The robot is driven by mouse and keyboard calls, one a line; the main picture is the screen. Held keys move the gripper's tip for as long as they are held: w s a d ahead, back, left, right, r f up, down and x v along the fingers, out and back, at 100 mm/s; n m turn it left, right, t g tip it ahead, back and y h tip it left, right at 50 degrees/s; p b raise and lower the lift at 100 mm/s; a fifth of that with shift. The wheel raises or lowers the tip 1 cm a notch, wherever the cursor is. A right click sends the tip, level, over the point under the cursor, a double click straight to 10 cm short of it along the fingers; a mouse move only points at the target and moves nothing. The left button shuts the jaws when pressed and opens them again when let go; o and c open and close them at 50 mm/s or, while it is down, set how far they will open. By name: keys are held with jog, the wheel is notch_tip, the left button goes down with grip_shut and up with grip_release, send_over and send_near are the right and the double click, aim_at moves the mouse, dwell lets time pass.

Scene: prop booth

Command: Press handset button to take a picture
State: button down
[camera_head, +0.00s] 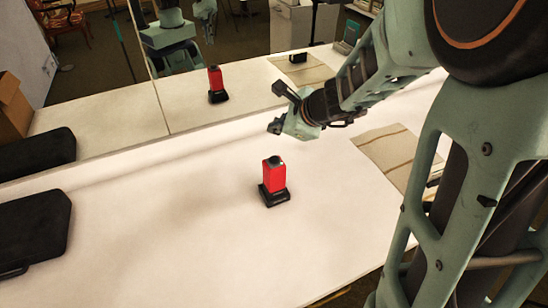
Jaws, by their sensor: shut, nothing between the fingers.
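A red handset (273,175) stands upright in a black base (275,198) on the white table. A dark knob shows on its top, and a small green spot shows near its upper right edge. A button cannot be told apart for sure at this size. My gripper (276,110) is above the table, up and slightly right of the handset in the picture. It is shut and empty, and apart from the handset. My arm comes in from the right side.
A mirror behind the table (130,240) reflects the handset and my arm. A black case (32,232) lies at the left edge. A striped beige cloth (392,150) lies at the right, partly behind my arm. The table around the handset is clear.

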aim_at(275, 160)
notch_tip(275, 160, down, 8)
jog(key=b, duration=0.6)
jog(key=shift+r+b, duration=0.1)
jog(key=shift+b, duration=0.3)
dwell(0.8)
jog(key=shift+f+b, duration=0.35)
jog(key=shift+b, duration=0.15)
jog(key=shift+f+b, duration=0.45)
jog(key=shift+b, duration=0.05)
dwell(0.5)
jog(key=shift+r, duration=0.1)
jog(key=shift+r+p, duration=0.7)
jog(key=shift+r, duration=0.05)
notch_tip(275, 160, up, 5)
jog(key=p, duration=0.4)
